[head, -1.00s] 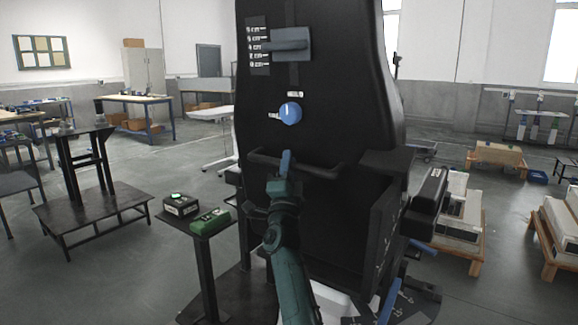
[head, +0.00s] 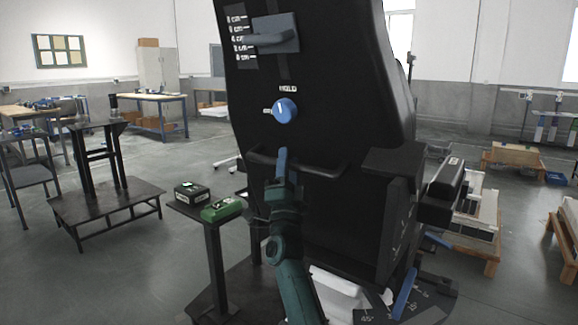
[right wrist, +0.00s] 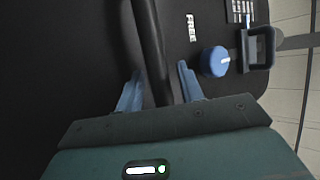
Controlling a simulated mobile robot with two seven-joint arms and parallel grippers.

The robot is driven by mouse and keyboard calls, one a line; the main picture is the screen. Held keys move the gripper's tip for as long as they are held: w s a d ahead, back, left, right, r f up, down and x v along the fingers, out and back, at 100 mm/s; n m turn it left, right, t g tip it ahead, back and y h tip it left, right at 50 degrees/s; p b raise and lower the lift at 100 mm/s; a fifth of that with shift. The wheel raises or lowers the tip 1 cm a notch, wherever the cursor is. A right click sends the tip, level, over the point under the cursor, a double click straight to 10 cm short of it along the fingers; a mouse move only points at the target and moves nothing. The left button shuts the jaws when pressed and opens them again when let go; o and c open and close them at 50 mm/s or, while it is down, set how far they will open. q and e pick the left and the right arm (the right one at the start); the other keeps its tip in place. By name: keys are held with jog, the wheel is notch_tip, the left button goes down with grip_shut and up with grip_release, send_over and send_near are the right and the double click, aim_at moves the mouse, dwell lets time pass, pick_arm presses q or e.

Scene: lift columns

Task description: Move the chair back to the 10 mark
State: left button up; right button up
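The black chair back (head: 325,110) fills the middle of the head view and leans with its top toward me. It carries a blue knob (head: 285,110), a grey slider handle (head: 275,36) beside a cm scale, and a black bar handle (head: 325,172). My right gripper (head: 282,160) is at the bar. In the right wrist view the bar (right wrist: 152,45) runs between the two blue fingers, with gaps showing on both sides. A dark marked scale plate (head: 425,308) with a blue pointer (head: 405,293) sits low on the right; its marks are too small to read surely. My left gripper is out of view.
A small stand left of the chair holds a green box (head: 222,208) and a black box (head: 191,192). A dark armrest (head: 392,160) juts out on the right. A low black platform (head: 105,210) stands further left, with open floor between.

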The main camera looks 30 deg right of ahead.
jog(key=shift+o, duration=0.2)
jog(key=shift+h, duration=0.3)
pick_arm(q)
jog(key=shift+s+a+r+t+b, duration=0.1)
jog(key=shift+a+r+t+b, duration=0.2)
jog(key=shift+b, duration=0.4)
pick_arm(e)
jog(key=v, duration=1.3)
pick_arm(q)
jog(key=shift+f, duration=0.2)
pick_arm(e)
jog(key=shift+s+a, duration=0.1)
jog(key=shift+s, duration=0.05)
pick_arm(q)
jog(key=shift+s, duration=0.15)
